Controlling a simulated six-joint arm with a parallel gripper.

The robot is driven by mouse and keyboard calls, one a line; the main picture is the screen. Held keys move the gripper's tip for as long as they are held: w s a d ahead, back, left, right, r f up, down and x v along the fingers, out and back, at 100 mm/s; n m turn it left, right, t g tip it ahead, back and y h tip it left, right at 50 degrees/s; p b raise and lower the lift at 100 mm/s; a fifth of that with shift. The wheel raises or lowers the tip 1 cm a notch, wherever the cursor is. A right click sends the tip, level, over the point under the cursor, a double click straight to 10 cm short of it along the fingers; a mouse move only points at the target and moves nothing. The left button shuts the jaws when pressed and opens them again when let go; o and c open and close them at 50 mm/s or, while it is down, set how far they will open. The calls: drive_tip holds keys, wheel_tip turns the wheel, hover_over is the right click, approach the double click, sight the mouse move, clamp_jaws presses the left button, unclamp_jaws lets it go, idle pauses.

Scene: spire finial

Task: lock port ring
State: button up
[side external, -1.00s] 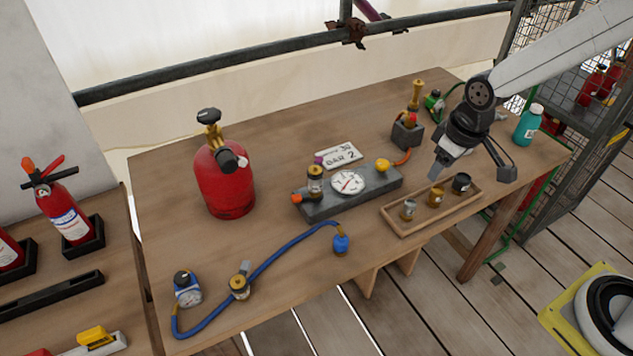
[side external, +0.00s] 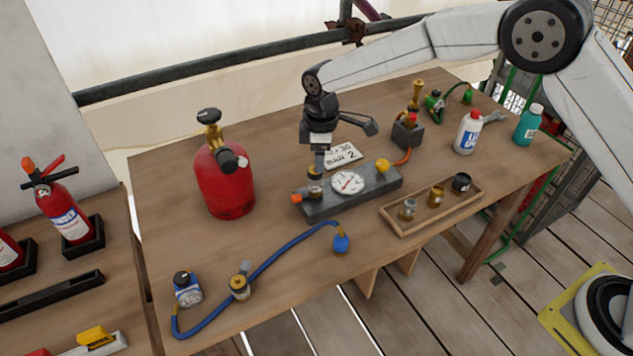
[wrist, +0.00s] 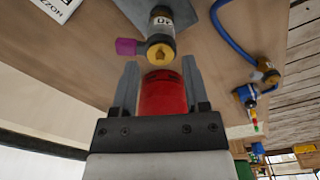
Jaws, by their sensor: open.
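A grey block (side external: 350,200) on the table carries a round white gauge (side external: 348,182), and a small brass fitting (side external: 315,190) stands at its left end. In the wrist view the fitting (wrist: 161,28) has a white label band, a brass end and a purple tab (wrist: 128,47). I cannot tell which part is the port ring. My gripper (side external: 318,170) is above the fitting, pointing down, and partly hides it. In the wrist view my gripper (wrist: 160,65) is open, its fingertips just below the fitting in the picture. A red cylinder (wrist: 163,95) shows beyond the fingers.
A red tank (side external: 224,185) stands close to the left of my gripper. A white card (side external: 343,155) lies behind the block. A wooden tray (side external: 418,215) holds small fittings at right. A blue hose (side external: 270,258) lies in front. White (side external: 467,135) and teal (side external: 527,128) bottles stand far right.

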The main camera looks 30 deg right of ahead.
sight(297, 196)
drive_tip(key=a+f, duration=0.1)
drive_tip(key=w+a+n, duration=0.1)
drive_tip(key=a, duration=0.1)
drive_tip(key=a+f+n, duration=0.1)
drive_tip(key=a, duration=0.1)
drive_tip(key=shift+w+f, duration=0.3)
drive_tip(key=shift+d+f, duration=0.1)
drive_tip(key=shift+f, duration=3.8)
clamp_jaws()
